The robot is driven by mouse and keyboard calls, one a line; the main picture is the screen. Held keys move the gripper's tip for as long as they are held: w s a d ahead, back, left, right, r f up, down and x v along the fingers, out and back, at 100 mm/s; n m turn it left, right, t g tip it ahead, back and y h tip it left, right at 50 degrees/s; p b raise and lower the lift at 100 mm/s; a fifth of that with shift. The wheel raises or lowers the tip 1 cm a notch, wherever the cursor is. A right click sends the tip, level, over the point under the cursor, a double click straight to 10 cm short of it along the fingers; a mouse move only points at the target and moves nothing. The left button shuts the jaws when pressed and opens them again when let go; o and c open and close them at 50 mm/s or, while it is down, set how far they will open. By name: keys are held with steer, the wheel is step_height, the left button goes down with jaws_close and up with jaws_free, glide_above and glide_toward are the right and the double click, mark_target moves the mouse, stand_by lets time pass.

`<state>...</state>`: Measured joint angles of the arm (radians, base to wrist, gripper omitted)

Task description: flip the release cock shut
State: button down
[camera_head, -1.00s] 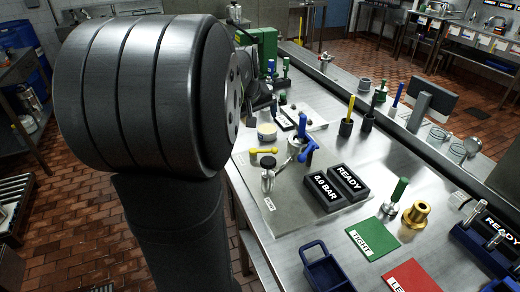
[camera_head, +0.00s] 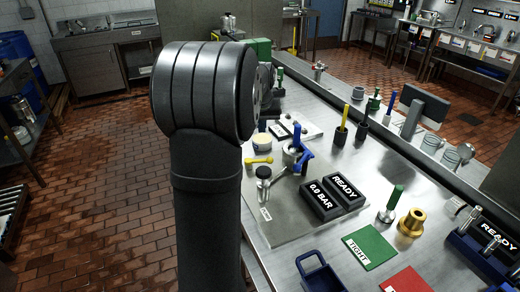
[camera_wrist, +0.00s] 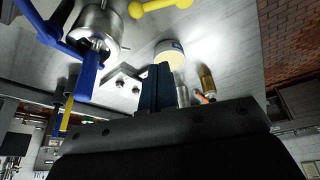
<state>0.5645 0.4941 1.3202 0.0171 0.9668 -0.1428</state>
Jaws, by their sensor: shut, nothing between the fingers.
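A steel valve body (camera_head: 292,155) with a blue handle (camera_head: 304,160) stands on the grey plate (camera_head: 290,225) in the head view. In the wrist view the steel body (camera_wrist: 98,25) and a blue lever (camera_wrist: 86,78) are at upper left. A yellow lever (camera_head: 258,160) lies left of the valve and shows at the wrist view's top edge (camera_wrist: 160,5). I cannot tell which lever is the release cock. My gripper (camera_wrist: 158,72) is shut and empty, apart from both levers in the wrist view. My arm hides it in the head view.
A white tub (camera_wrist: 171,55) is close by my fingertips in the wrist view. Black display blocks (camera_head: 334,192) read 0.0 BAR and READY. Green (camera_head: 370,248) and red (camera_head: 406,281) cards, a brass fitting (camera_head: 411,222) and a blue open box (camera_head: 321,276) are nearer.

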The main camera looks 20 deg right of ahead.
mark_target(259, 161)
steer(key=shift+w+d+f+m, duration=0.3)
steer(key=shift+w+d+f, duration=0.1)
steer(key=shift+d+f, duration=0.15)
steer(key=x, duration=0.9)
steer(key=shift+f, duration=0.2)
steer(key=shift+s+f, duration=0.1)
steer(key=shift+f, duration=0.3)
steer(key=shift+s+a+f, duration=0.1)
steer(key=shift+s+a, duration=0.3)
steer(key=shift+s, duration=0.35)
steer(key=shift+s+a+f, duration=0.1)
steer(key=shift+s+a, duration=0.3)
steer(key=shift+s, duration=0.4)
